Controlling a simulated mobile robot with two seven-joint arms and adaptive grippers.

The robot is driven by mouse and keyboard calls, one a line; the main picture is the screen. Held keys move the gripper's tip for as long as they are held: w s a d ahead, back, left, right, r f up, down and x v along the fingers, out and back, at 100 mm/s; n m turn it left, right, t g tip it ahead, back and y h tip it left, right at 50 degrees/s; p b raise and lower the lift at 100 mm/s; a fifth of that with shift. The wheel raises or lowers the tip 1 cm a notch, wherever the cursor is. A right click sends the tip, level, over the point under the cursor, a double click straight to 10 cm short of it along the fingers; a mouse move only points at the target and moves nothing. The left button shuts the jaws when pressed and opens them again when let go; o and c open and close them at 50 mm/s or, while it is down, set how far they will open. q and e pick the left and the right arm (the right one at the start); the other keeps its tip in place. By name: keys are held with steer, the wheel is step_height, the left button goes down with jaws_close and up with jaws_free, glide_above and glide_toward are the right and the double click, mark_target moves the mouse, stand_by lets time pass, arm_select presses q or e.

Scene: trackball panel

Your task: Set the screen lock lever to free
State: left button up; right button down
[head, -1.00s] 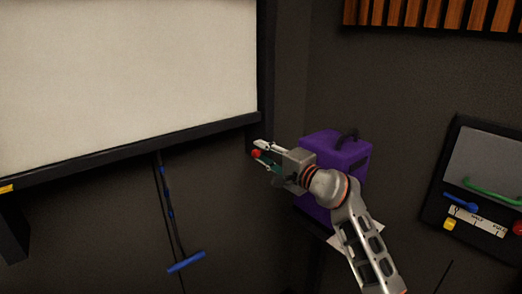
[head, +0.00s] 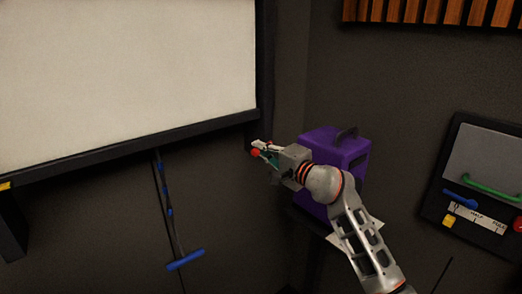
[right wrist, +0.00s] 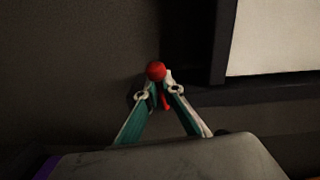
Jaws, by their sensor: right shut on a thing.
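The screen lock lever shows as a red ball knob (head: 255,153) near the lower right corner of the white screen (head: 120,75). In the right wrist view the red knob (right wrist: 155,71) sits at the fingertips, with a short red stem below it between the fingers. My right gripper (head: 261,149) is shut on the lever, its fingers on both sides of the stem. It also shows in the right wrist view (right wrist: 158,88). The fingers hide part of the lever, and I cannot read any mark for its position. My left gripper is not in view.
A purple box (head: 334,160) with a dark handle stands just behind my right wrist. A blue pull handle (head: 186,260) hangs on a cord below the screen. A wall panel (head: 485,165) with green, blue, yellow and red controls is at the right.

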steer(key=shift+a+f+n+b, duration=0.1)
steer(key=shift+f+n+b, duration=0.55)
steer(key=shift+n, duration=0.25)
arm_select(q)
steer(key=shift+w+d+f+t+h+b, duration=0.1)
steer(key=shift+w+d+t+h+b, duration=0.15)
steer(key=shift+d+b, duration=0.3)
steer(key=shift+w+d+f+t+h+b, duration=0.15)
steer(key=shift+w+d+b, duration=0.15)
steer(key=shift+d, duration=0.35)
arm_select(e)
steer(key=f+n, duration=0.1)
steer(key=n, duration=0.2)
steer(key=shift+f, duration=0.15)
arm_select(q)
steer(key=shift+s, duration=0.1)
arm_select(e)
steer(key=c, duration=2.2)
jaws_free()
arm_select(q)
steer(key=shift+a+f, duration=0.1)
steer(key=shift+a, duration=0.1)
arm_select(e)
steer(key=shift+o, duration=0.2)
